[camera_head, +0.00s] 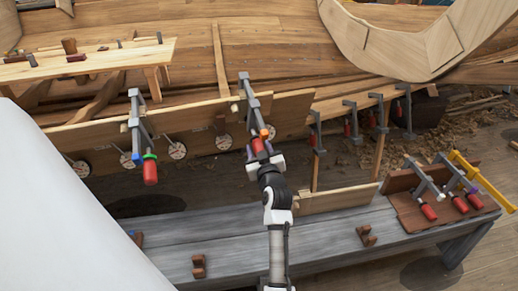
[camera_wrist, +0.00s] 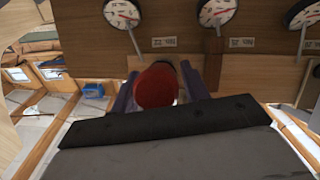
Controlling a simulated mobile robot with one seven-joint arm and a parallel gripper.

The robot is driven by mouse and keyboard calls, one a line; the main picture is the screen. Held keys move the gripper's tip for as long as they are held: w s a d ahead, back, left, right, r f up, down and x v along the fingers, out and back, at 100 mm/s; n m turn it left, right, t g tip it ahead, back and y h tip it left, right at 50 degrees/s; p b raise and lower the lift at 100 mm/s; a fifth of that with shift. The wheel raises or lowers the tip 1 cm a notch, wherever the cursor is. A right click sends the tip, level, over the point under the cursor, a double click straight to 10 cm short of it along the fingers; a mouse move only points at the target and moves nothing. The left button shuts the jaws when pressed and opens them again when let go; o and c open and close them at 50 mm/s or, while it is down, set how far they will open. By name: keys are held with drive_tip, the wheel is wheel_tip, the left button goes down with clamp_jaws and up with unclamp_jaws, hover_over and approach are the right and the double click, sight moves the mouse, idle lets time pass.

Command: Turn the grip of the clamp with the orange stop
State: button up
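The clamp with the orange stop (camera_head: 268,133) hangs at the top edge of the plank in the middle of the head view, its grey bar (camera_head: 251,98) slanting down toward me. Its red grip (camera_head: 259,147) points at my gripper (camera_head: 265,161). In the wrist view the red end of the grip (camera_wrist: 155,88) lies between the two dark purplish fingers of my gripper (camera_wrist: 157,92), close to both. A small light patch shows by the right finger. I cannot tell whether the fingers press on the grip. The clamp's jaws are hidden in the wrist view.
A clamp with a green stop (camera_head: 150,157) hangs to the left. Round dials (camera_head: 224,142) line the plank (camera_head: 195,140). A grey bench (camera_head: 220,240) lies below my arm, with several clamps on a brown board (camera_head: 410,212) at its right end. More clamps hang at right.

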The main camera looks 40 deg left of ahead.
drive_tip(key=c, duration=0.7)
drive_tip(key=shift+f+b, duration=0.1)
drive_tip(key=shift+b, duration=0.25)
drive_tip(key=shift+f+m+g+y+b, duration=0.15)
drive_tip(key=shift+m+g+y+b, duration=0.35)
drive_tip(key=shift+m+b, duration=0.6)
drive_tip(key=m+g+y+b, duration=0.1)
drive_tip(key=g+b, duration=0.1)
drive_tip(key=b, duration=0.1)
drive_tip(key=shift+w+m, duration=0.1)
drive_tip(key=shift+m, duration=0.3)
drive_tip(key=m+g+y+b, duration=0.1)
drive_tip(key=m+g+b, duration=0.1)
drive_tip(key=b, duration=0.1)
drive_tip(key=shift+f+m+y+b, duration=0.1)
drive_tip(key=shift+m+y+b, duration=0.2)
drive_tip(key=shift+b, duration=0.1)
drive_tip(key=shift+m+g+y+b, duration=0.5)
drive_tip(key=shift+m+y+b, duration=0.2)
drive_tip(key=shift+m+b, duration=0.6)
